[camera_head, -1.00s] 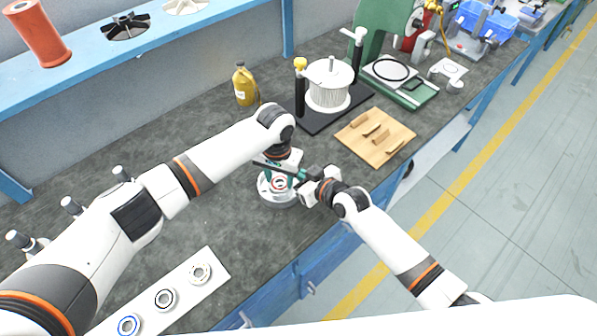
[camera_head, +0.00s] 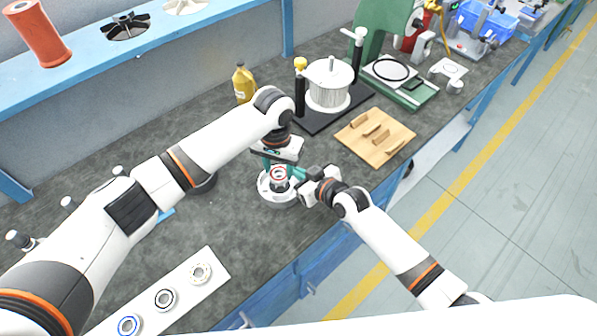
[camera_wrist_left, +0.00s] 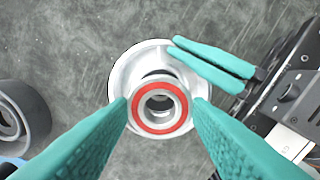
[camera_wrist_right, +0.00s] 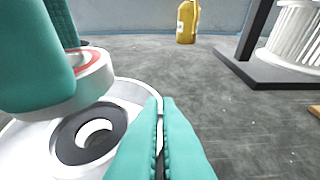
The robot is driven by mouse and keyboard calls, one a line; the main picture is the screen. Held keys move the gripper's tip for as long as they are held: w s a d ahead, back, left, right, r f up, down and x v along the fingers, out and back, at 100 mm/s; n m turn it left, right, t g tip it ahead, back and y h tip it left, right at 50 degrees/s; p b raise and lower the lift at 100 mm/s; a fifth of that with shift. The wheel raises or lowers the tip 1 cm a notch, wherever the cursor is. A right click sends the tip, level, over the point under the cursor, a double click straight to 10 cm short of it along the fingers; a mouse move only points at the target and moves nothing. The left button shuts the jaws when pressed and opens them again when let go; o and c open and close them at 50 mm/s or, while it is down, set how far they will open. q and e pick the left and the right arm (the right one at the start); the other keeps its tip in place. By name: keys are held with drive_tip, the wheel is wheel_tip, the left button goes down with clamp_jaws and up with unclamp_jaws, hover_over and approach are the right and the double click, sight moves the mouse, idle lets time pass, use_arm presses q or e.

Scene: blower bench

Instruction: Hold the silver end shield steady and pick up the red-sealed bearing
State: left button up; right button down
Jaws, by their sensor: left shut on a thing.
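The silver end shield (camera_head: 264,190) sits on the bench top; its rim also shows in the left wrist view (camera_wrist_left: 122,75). The red-sealed bearing (camera_wrist_left: 157,107) is between the fingers of my left gripper (camera_head: 279,170), which is shut on it. In the right wrist view the bearing (camera_wrist_right: 92,80) is tilted in the picture and hangs just above the shield's open bore (camera_wrist_right: 90,138). My right gripper (camera_head: 302,188) is at the shield's right side, its fingers (camera_wrist_right: 162,110) shut on the rim.
A dark grey ring-shaped part (camera_wrist_left: 28,112) lies left of the shield. A white strip with bearings (camera_head: 182,282) lies in front.

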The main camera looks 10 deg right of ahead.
use_arm(q)
drive_tip(key=shift+r, duration=1.95)
use_arm(e)
drive_tip(key=c, duration=1.6)
unclamp_jaws()
drive_tip(key=shift+f, duration=0.1)
drive_tip(key=shift+s+d, duration=0.3)
drive_tip(key=shift+s, duration=0.1)
drive_tip(key=v, duration=1.1)
drive_tip(key=shift+d+r, duration=0.1)
drive_tip(key=shift+r, duration=0.1)
